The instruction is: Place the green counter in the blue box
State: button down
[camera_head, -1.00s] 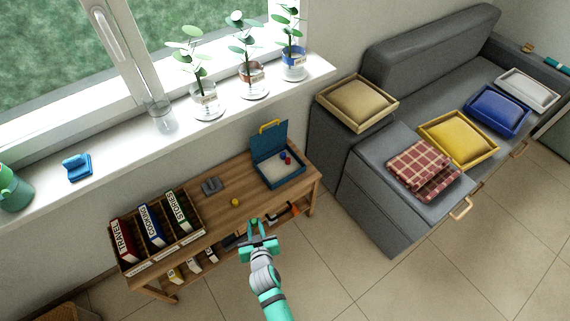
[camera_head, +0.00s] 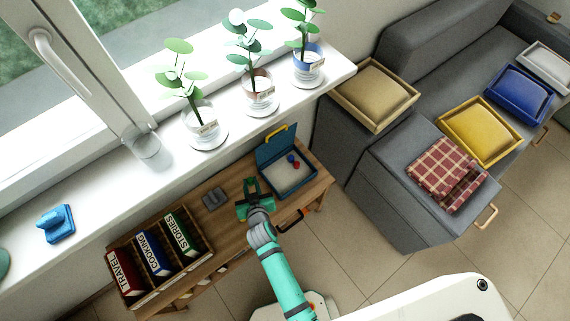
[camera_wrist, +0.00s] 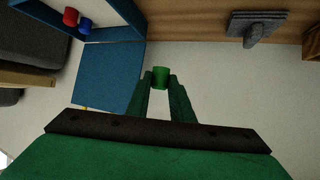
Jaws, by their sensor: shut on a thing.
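My gripper (camera_head: 251,184) is shut on the green counter (camera_wrist: 160,77), which sits between the two fingertips in the wrist view. The head view does not show the counter clearly. The blue box (camera_head: 299,191) stands open on the right part of the wooden bench, with its lid (camera_head: 275,147) raised at the back. A red counter and a blue counter lie inside it. My gripper is left of the box in the head view, apart from it. The wrist view shows the box's lid (camera_wrist: 104,80) just left of the held counter.
A grey object (camera_head: 214,198) lies on the bench left of my gripper. A book rack (camera_head: 166,257) with labelled books fills the bench's left end. Potted plants stand on the windowsill (camera_head: 100,190) above. A sofa with trays (camera_head: 391,122) is at right.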

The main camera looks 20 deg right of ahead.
jog(key=s+d+r+m+g+h, duration=0.1)
jog(key=s+d+m+g+h, duration=0.2)
jog(key=s+d+m+h, duration=0.5)
jog(key=s+d+m+g+h, duration=0.2)
jog(key=d+m+g, duration=0.1)
jog(key=d, duration=0.9)
send_over(289, 180)
jog(key=s, duration=0.1)
notch_tip(289, 180, down, 8)
jog(key=shift+s+d+f, duration=0.1)
jog(key=shift+d+f, duration=0.05)
jog(key=shift+f, duration=0.05)
jog(key=shift+w+f, duration=0.55)
jog(key=shift+f, duration=1.5)
jog(key=c, duration=1.9)
grip_release()
jog(key=shift+f, duration=0.1)
jog(key=shift+o, duration=0.3)
